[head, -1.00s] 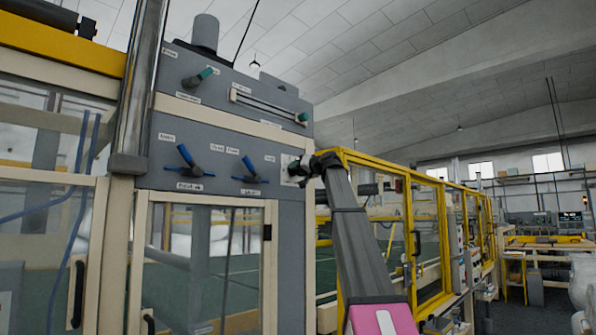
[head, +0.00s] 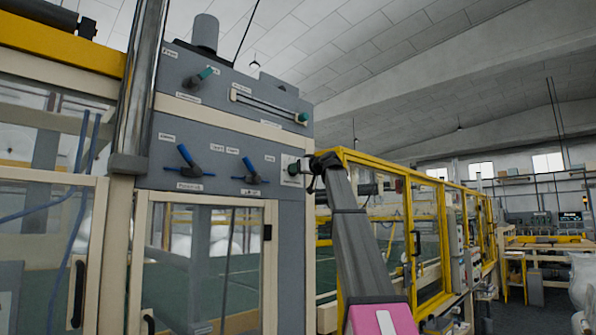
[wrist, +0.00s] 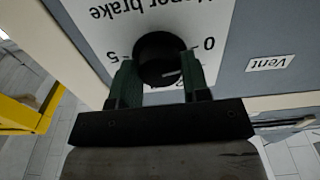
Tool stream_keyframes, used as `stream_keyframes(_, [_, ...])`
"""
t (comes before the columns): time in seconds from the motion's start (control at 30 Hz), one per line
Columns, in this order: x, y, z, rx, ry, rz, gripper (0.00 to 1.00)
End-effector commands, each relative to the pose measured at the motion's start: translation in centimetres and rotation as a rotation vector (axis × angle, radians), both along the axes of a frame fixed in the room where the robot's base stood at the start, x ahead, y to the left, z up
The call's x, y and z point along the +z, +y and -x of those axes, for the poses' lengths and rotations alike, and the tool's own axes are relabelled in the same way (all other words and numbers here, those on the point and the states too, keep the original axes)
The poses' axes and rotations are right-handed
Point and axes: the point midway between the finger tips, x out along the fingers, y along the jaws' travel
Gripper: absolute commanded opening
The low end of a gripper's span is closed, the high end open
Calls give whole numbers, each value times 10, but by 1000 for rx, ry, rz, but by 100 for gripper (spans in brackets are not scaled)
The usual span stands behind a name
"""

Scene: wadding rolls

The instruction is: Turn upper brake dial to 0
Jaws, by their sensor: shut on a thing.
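The upper brake dial is a round black knob (wrist: 157,52) on a white plate (wrist: 205,15) in the wrist view. The lettering there appears upside down and is partly cut off: "…pper brake" above, "0" right of the knob, "5" left. A small pale mark shows low on the knob, slightly right of its middle; what it points to is unclear. My gripper (wrist: 160,80) has its two green fingers on either side of the knob, shut on it. In the head view my gripper (head: 306,169) is at the white plate (head: 291,168) on the panel's right edge and hides the dial.
The grey panel (head: 225,152) carries two blue-handled levers (head: 188,158) (head: 250,168) left of the dial. Above are a green-handled lever (head: 203,75) and a slot with a green knob (head: 302,117). Yellow-framed guarding (head: 428,240) stands right of the panel.

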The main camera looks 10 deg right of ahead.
Motion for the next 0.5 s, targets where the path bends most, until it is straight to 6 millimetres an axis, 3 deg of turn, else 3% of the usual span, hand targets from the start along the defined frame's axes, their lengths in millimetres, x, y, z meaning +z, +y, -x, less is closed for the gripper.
stream_keyframes(0.27, [-2,0,1,0,1,5,19])
stream_keyframes(0.3, [-2,0,1,0,1,5,46])
stream_keyframes(0.37, [-2,0,1,0,1,4,66])
stream_keyframes(0.5, [-1,0,0,0,0,3,68])
